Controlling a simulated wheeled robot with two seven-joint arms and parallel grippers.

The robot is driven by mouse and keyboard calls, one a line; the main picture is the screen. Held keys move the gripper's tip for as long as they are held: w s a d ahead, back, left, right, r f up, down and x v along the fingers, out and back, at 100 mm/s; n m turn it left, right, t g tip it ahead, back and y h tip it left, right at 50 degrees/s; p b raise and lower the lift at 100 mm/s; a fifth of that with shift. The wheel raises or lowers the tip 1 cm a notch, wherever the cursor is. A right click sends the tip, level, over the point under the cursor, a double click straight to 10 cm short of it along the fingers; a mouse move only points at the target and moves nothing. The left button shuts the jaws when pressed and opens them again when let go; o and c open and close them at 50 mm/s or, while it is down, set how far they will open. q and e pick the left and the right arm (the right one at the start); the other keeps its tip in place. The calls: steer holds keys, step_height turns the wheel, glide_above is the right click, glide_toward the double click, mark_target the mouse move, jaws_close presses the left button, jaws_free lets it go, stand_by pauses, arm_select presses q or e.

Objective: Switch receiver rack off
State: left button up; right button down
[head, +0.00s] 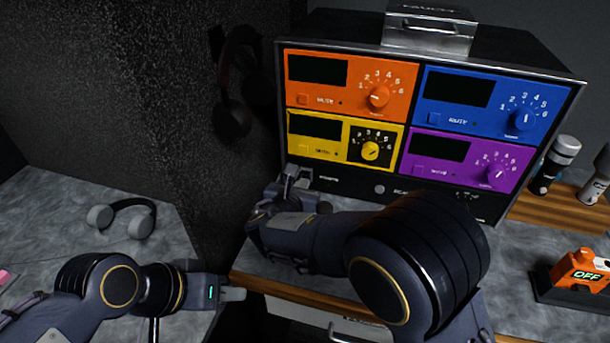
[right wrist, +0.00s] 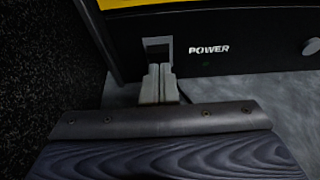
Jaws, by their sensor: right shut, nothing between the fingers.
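The receiver rack (head: 345,187) is a black case with orange, yellow, blue and purple receiver panels; their displays are dark. In the right wrist view, its power switch (right wrist: 158,44) sits in a dark rectangular recess left of the white POWER label (right wrist: 208,49). My right gripper (right wrist: 160,72) is shut and empty, its fingertips just below and in front of the switch, covering its lower part. I cannot tell whether they touch. In the head view the right gripper (head: 295,174) is at the rack's lower left corner. My left gripper (head: 233,294) is low, away from the rack; its jaw opening is unclear.
A metal box (head: 430,30) stands on the rack. Dark headphones (head: 236,90) hang on the wall left of it; grey headphones (head: 125,217) lie on the left counter. Microphones (head: 556,160) and an orange OFF device (head: 580,270) are at right.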

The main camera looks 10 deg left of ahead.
steer(key=shift+s, duration=0.1)
steer(key=shift+p+v, duration=0.45)
steer(key=shift+v, duration=3)
